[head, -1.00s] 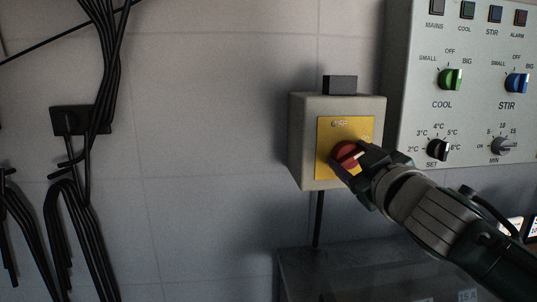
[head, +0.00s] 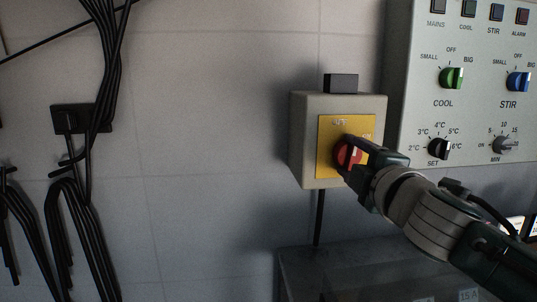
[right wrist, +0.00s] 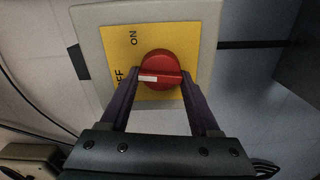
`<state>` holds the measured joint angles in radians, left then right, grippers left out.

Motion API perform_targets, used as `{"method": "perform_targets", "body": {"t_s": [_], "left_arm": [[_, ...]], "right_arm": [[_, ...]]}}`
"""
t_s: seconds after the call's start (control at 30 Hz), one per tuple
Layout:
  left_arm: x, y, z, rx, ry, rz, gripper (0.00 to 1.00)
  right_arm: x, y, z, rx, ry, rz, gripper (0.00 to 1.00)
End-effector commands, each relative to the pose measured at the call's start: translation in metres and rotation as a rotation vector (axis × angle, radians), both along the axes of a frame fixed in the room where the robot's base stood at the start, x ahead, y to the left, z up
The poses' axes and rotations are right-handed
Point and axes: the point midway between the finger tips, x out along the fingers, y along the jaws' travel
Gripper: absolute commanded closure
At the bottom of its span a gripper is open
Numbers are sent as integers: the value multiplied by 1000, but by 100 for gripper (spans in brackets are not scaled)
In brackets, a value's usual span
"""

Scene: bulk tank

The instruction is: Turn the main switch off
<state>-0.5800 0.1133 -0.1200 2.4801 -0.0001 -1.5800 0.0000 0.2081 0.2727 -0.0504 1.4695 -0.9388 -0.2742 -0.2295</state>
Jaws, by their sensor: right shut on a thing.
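The main switch is a red rotary knob (head: 347,155) on a yellow plate (head: 326,166), on the front of a grey box (head: 303,150) fixed to the wall. My right gripper (head: 350,154) is shut on the knob, with a finger on either side of it. In the right wrist view, the red knob (right wrist: 160,66) sits between the two fingers (right wrist: 160,82). The white mark on its bar points left, towards the partly hidden OFF label (right wrist: 121,80). The ON label (right wrist: 134,38) is above that. My left gripper is not in view.
A control panel (head: 410,110) with a green COOL knob (head: 452,77), a blue STIR knob (head: 519,81) and smaller dials is close on the right. Black cables (head: 75,215) hang on the left wall. A grey tank-like box (head: 300,275) stands below. The wall between is bare.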

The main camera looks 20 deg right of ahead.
Motion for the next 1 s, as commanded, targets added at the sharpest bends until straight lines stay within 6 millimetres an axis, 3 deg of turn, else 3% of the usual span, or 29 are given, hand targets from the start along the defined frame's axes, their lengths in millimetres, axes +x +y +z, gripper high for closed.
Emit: {"method": "perform_targets", "body": {"t_s": [0.33, 0.87, 0.9, 1.0], "left_arm": [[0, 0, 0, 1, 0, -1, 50], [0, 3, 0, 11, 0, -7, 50], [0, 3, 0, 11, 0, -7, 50], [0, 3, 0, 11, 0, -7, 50]], "right_arm": [[0, 0, 0, -130, 30, -1, 93], [0, 0, 0, -152, 35, 0, 93], [0, 0, 0, -152, 35, 0, 34], [0, 0, 0, -151, 35, 0, 22]]}}
